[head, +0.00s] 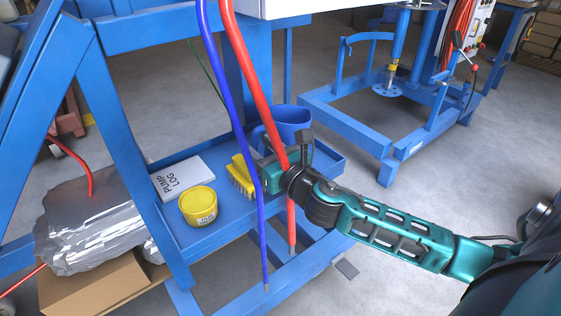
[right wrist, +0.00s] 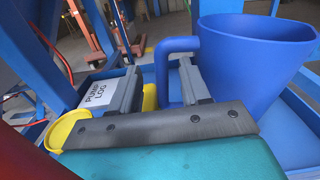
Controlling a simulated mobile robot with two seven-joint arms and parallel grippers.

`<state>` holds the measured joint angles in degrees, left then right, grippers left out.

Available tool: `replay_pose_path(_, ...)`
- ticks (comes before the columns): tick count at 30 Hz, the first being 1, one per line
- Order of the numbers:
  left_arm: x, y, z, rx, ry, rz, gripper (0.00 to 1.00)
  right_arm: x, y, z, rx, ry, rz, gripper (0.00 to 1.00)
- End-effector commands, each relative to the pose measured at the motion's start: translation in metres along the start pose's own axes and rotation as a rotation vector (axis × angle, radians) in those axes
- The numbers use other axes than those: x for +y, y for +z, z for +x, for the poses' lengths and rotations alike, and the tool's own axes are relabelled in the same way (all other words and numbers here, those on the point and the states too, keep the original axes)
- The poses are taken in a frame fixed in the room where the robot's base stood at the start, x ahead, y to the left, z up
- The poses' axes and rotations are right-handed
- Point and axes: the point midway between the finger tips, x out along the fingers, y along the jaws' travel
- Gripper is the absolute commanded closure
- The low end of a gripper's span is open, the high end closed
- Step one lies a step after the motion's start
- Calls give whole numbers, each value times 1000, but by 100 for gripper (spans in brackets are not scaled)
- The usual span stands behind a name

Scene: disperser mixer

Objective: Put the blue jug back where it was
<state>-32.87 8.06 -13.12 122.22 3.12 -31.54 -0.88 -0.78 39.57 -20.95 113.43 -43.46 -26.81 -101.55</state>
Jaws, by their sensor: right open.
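The blue jug (head: 291,118) stands on the blue tray shelf (head: 226,214), near its back right part. In the right wrist view the jug (right wrist: 252,65) is upright and close, on the right. Its handle (right wrist: 163,72) points toward the left and shows between the fingers. My right gripper (head: 284,148) is open in front of the jug; in the wrist view its two fingers (right wrist: 160,78) lie either side of the handle, apart from it. Whether the fingertips reach past the handle is hard to tell. My left gripper is not in view.
A yellow brush (head: 242,177), a yellow tub (head: 198,206) and a white pump log (head: 183,178) lie left of the jug on the shelf. A red hose (head: 250,75) and a blue hose (head: 222,85) hang in front, close to my right wrist. Blue frame posts stand around.

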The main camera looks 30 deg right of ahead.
Motion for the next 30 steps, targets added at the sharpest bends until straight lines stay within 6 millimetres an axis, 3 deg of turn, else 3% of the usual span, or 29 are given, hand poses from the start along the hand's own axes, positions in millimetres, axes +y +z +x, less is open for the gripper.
replay_pose_path(6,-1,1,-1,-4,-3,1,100,0,-2,-39,4,0,2,54)
replay_pose_path(13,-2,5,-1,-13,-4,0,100,0,-1,-67,2,0,1,54)
replay_pose_path(19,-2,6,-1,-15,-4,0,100,0,0,-78,-1,0,0,54)
replay_pose_path(30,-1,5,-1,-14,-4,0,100,0,0,-80,0,0,0,54)
